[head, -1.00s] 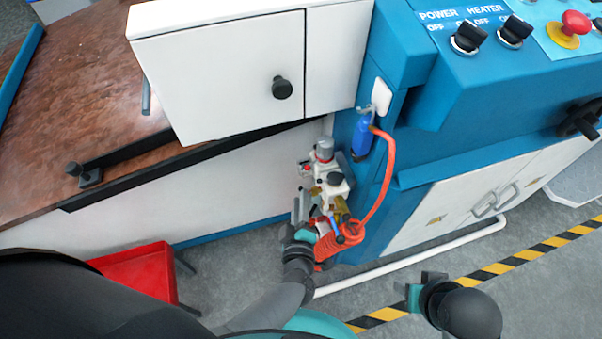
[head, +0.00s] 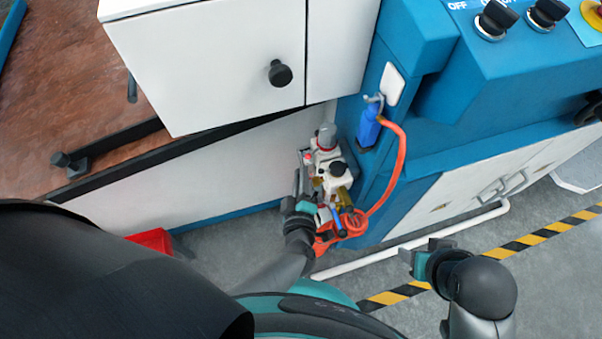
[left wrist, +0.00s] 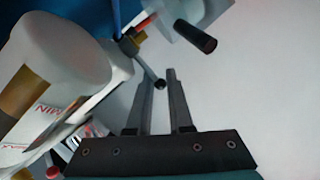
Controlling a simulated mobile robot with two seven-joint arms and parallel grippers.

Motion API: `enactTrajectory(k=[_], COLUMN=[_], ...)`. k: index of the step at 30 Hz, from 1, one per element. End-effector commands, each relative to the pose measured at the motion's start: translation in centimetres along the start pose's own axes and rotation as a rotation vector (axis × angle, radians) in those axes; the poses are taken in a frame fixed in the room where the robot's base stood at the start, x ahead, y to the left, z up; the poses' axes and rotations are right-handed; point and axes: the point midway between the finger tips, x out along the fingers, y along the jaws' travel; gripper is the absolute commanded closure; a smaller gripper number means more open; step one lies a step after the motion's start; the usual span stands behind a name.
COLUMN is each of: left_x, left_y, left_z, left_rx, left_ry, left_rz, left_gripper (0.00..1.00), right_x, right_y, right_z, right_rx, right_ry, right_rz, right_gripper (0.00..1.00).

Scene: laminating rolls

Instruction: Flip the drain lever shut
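The air filter unit (head: 328,170), with a grey-topped knob and pale bowl, is mounted low beside the blue machine body. In the left wrist view its white bowl (left wrist: 55,55) fills the left side. A thin metal lever with a dark round tip (left wrist: 159,84), apparently the drain lever, runs down from a brass fitting (left wrist: 129,43). My left gripper (head: 305,190) is at the unit's lower left. In the left wrist view its fingers (left wrist: 158,92) are apart, with the lever's tip appearing between their ends; contact cannot be told. My right gripper (head: 424,258) hangs away from the unit, its opening unclear.
A coiled orange hose (head: 345,225) hangs close to my left gripper's right side. A black handle (left wrist: 195,36) juts near the fingers in the left wrist view. A white drawer front (head: 210,65) overhangs the unit at upper left. A white floor pipe (head: 410,240) runs below.

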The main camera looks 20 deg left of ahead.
Motion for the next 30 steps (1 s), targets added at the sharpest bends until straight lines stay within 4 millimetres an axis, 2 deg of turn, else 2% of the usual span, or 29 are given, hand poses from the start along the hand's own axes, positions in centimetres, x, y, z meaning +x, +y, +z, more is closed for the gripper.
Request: enactTrajectory(k=[12, 22, 30], left_x=[0.0, 1.0, 1.1], left_y=[-0.1, 0.1, 0.1], left_z=[-0.1, -0.1, 0.0], left_rx=[0.003, 0.045, 0.048], left_ry=[-0.006, -0.164, -0.181], left_rz=[0.002, 0.101, 0.108], left_gripper=[1.00, 1.00, 1.00], right_x=[0.0, 0.8, 0.6], right_y=[0.0, 0.0, -0.1], right_z=[0.0, 0.6, 0.3], right_rx=[0.000, -0.001, -0.001], right_ry=[0.000, -0.017, -0.009], right_rz=[0.000, -0.001, -0.001], right_gripper=[0.50, 0.50, 0.50])
